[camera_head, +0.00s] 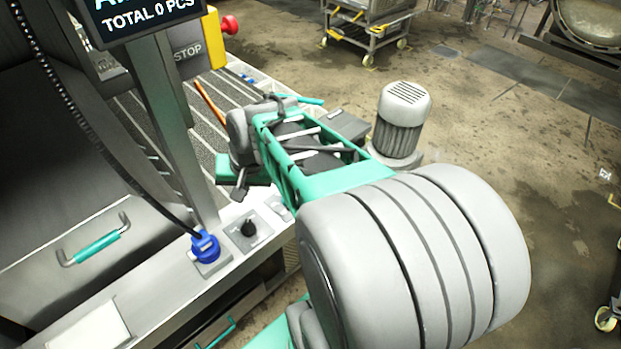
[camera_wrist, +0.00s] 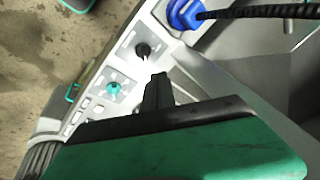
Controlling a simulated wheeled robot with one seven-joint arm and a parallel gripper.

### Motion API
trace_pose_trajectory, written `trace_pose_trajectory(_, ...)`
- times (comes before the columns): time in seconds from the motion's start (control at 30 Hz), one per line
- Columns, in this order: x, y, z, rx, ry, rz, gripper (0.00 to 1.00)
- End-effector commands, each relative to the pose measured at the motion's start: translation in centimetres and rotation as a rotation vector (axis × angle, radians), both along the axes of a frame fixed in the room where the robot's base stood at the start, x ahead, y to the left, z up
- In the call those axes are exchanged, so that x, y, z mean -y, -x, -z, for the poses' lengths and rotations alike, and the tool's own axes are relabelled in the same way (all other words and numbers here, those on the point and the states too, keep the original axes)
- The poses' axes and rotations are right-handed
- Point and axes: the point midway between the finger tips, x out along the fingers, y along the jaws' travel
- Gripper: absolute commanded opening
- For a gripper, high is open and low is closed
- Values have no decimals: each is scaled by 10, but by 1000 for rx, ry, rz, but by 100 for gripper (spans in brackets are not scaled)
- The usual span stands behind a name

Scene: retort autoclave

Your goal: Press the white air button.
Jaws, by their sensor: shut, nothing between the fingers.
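In the wrist view, a small group of white buttons (camera_wrist: 84,103) sits on the pale panel ledge, beyond a teal knob (camera_wrist: 114,87). Labels are too small to read, so I cannot tell which is the air button. In the head view my arm hides the buttons. My gripper (camera_wrist: 158,88) is shut and empty, its dark fingertips pointing at the panel beside the black knob (camera_wrist: 143,50), to the right of the buttons and apart from them. In the head view my gripper (camera_head: 240,188) hangs above the ledge, behind the black knob (camera_head: 248,228).
A blue plug (camera_head: 205,245) with a dark cable stands on the ledge; it also shows in the wrist view (camera_wrist: 184,13). A yellow box with a red stop button (camera_head: 230,24) and a screen (camera_head: 140,18) rise behind. A grey motor (camera_head: 402,120) stands right of my arm.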

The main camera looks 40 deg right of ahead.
Motion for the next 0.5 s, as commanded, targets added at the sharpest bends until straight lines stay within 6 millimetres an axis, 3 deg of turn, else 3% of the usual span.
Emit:
trace_pose_trajectory(0.03, 37, -15, 2, -3, -103, 194, 0)
trace_pose_trajectory(0.13, 102, -36, 16, 29, -329, 559, 0)
trace_pose_trajectory(0.2, 147, -39, 26, 59, -490, 792, 0)
trace_pose_trajectory(0.3, 199, -34, 38, 101, -692, 1056, 0)
trace_pose_trajectory(0.4, 232, -25, 45, 134, -832, 1220, 0)
trace_pose_trajectory(0.5, 246, -21, 48, 150, -900, 1291, 0)
